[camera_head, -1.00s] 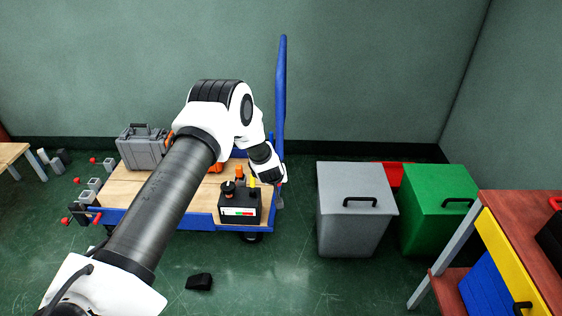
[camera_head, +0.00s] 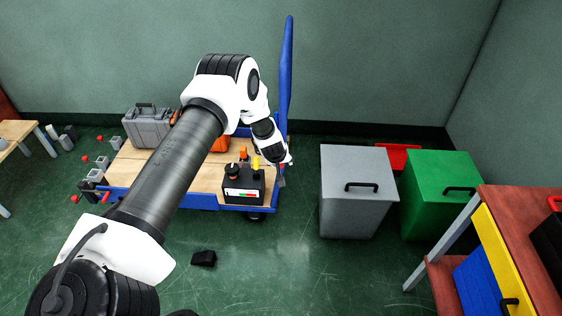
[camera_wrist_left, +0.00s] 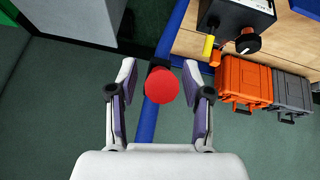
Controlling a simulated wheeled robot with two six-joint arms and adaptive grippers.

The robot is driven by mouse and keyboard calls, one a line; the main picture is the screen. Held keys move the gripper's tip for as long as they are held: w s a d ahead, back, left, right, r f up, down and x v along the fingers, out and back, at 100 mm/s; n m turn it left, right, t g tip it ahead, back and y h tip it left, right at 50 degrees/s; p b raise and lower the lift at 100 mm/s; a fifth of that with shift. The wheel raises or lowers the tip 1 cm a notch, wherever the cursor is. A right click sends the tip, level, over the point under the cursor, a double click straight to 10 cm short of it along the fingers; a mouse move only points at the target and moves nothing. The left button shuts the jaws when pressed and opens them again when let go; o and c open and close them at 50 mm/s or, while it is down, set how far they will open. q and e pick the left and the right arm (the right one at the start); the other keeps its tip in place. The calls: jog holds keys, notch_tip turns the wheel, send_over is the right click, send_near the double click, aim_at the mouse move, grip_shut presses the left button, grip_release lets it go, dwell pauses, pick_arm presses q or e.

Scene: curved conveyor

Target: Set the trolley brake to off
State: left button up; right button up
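The trolley (camera_head: 190,201) has a wooden deck, a blue frame and a tall blue handle (camera_head: 287,70). A black control box (camera_head: 243,186) with a black dial and orange and yellow parts stands at its front right corner. My left gripper (camera_head: 284,176) is just right of that box, by the trolley's right edge. In the left wrist view, my left gripper (camera_wrist_left: 164,90) is open, its fingers on either side of a round red knob (camera_wrist_left: 161,85) on a dark mount by a blue bar. I cannot tell whether they touch it, or which brake setting shows. My right gripper is not in view.
A grey case (camera_head: 147,125) and an orange case (camera_head: 220,143) sit on the deck. A black block (camera_head: 203,258) lies on otherwise clear floor in front.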

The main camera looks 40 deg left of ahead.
pick_arm(q)
jog(key=v, duration=1.2)
